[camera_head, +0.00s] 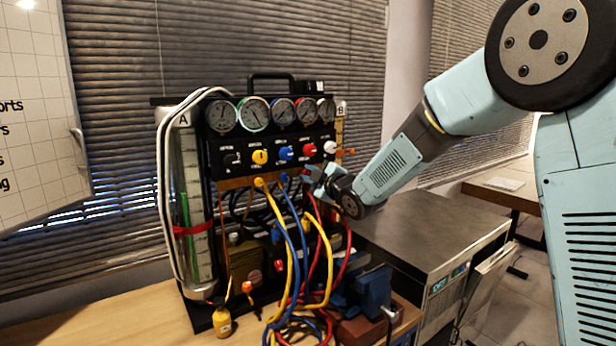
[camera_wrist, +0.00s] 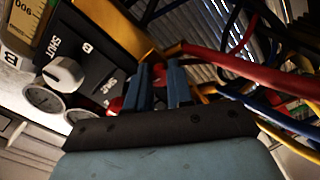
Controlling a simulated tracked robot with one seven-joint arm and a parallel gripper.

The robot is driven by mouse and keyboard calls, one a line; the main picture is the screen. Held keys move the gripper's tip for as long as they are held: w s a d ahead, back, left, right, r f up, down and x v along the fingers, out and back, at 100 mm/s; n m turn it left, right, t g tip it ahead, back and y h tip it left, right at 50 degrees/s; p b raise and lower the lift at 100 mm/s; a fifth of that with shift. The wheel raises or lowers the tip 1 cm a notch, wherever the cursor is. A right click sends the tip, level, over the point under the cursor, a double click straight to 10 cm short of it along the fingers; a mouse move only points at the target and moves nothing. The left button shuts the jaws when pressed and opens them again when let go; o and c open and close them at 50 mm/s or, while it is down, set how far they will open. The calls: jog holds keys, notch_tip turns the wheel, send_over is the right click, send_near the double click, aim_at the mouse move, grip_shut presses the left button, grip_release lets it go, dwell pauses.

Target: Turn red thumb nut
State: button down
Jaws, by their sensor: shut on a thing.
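My gripper (camera_head: 316,178) is at the right side of the gauge rig, just below the red knob (camera_head: 309,150). In the wrist view its two blue fingers (camera_wrist: 161,78) are close together, shut at the row of hose fittings. The red hose (camera_wrist: 225,65) runs off to the right from just behind the fingertips. The red knob shows partly in the wrist view (camera_wrist: 116,105), left of the fingers.
Yellow (camera_head: 260,156), blue (camera_head: 286,153) and white (camera_head: 330,147) knobs line the panel under several gauges (camera_head: 254,113). Yellow (camera_head: 275,210) and blue (camera_head: 297,215) hoses hang beside the gripper. A grey cabinet top (camera_head: 430,230) lies clear to the right.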

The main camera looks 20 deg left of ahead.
jog(key=shift+s+d+f+m, duration=0.1)
jog(key=shift+d+f+m, duration=0.1)
jog(key=shift+m, duration=0.5)
jog(key=m, duration=0.8)
jog(key=shift+m, duration=2.4)
jog(key=c, duration=1.4)
grip_release()
jog(key=o, duration=0.4)
jog(key=shift+r, duration=0.1)
